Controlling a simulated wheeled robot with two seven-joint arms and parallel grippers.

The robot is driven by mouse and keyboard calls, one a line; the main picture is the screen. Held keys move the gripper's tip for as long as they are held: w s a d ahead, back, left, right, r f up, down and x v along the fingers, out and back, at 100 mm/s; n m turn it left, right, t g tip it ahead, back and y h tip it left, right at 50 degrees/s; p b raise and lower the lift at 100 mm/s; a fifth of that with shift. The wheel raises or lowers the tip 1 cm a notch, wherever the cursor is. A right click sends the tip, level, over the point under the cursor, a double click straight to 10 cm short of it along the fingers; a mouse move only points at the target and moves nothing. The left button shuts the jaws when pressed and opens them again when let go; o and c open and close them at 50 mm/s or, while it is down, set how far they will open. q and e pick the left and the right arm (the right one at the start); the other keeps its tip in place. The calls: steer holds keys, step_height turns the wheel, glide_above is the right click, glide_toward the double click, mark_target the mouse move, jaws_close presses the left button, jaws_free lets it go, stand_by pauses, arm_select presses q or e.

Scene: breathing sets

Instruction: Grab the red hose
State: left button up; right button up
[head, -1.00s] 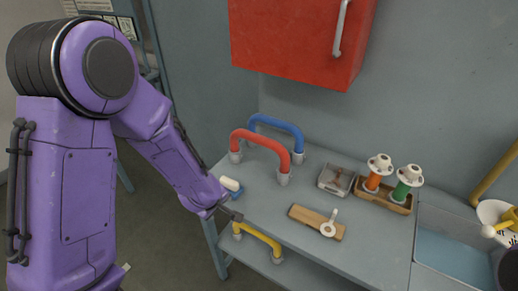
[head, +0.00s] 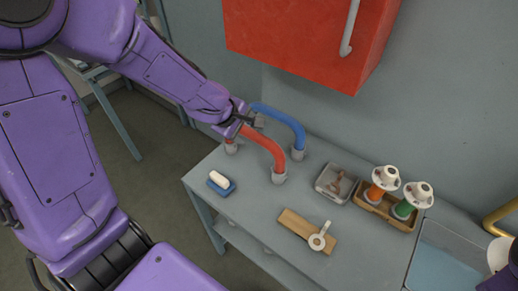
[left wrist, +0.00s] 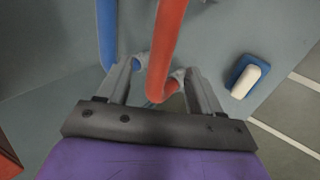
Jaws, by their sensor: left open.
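The red hose (head: 266,150) is an arch with grey end fittings, standing at the back left of the grey table. My left gripper (head: 250,122) is at the upper left part of this arch. In the left wrist view the red hose (left wrist: 168,48) runs between the two open fingers of my left gripper (left wrist: 160,85); I cannot tell whether they touch it. The blue hose (head: 285,122) stands just behind the red one. It also shows in the left wrist view (left wrist: 107,30), close to the left finger. My right gripper is not in view.
A blue block with a white top (head: 221,182) lies at the table's left edge. A clear box (head: 335,184), a holder with orange and green canisters (head: 384,207) and a wooden board (head: 300,228) are to the right. A red cabinet (head: 300,40) hangs above.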

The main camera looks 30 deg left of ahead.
mark_target(253, 136)
arm_select(q)
steer(key=b+x, duration=0.4)
steer(key=b, duration=0.1)
steer(key=shift+d+f, duration=0.3)
steer(key=shift+f, duration=0.1)
steer(key=x, duration=0.4)
steer(key=shift+w+a+f, duration=0.1)
steer(key=shift+a+f, duration=0.1)
steer(key=shift+a, duration=0.1)
steer(key=shift+w+f, duration=0.25)
steer(key=shift+d+r, duration=0.1)
steer(key=c, duration=0.4)
jaws_close()
